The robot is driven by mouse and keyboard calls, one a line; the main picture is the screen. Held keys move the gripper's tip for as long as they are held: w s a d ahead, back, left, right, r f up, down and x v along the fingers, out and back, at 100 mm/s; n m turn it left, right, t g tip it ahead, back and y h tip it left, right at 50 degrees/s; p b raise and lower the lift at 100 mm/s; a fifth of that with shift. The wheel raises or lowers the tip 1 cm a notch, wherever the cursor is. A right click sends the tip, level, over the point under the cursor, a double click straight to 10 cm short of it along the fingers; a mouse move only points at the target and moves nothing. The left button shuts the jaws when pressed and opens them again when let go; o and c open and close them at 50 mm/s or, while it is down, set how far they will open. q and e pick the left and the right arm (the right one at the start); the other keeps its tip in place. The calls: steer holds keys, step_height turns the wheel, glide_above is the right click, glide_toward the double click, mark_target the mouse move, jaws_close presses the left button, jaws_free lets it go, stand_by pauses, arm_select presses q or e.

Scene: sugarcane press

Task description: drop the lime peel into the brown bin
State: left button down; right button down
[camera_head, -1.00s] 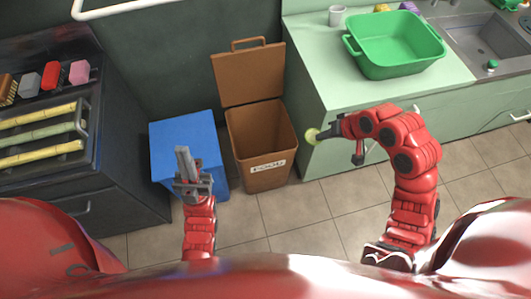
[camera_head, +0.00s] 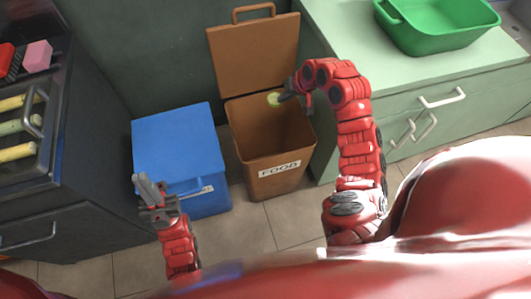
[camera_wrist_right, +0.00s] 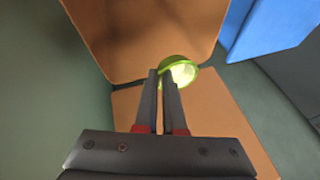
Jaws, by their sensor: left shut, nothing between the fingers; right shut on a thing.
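The lime peel (camera_head: 273,99) is a small pale green half shell. My right gripper (camera_head: 282,96) is shut on it and holds it over the open mouth of the brown bin (camera_head: 279,171), near its back right part. In the right wrist view the peel (camera_wrist_right: 180,71) sits at the fingertips (camera_wrist_right: 168,78), green outside and pale inside. The bin is labelled FOOD and its lid (camera_head: 254,62) stands open at the back. My left gripper (camera_head: 147,188) is shut and empty, in front of the blue bin.
The blue bin (camera_head: 178,143) with a closed lid stands just left of the brown one. A green counter (camera_head: 345,40) with a green tub (camera_head: 437,27) is to the right. A dark cabinet (camera_head: 75,140) with yellow-green canes is at the left.

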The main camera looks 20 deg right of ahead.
step_height(320, 180, down, 6)
steer(key=b, duration=0.4)
steer(key=shift+b, duration=0.3)
steer(key=shift+r, duration=0.1)
steer(key=c, duration=0.9)
jaws_free()
steer(key=shift+c, duration=0.2)
steer(key=shift+d+r, duration=0.1)
steer(key=p+v, duration=0.3)
steer(key=v, duration=1.4)
steer(key=shift+p, duration=0.3)
steer(key=shift+r, duration=0.1)
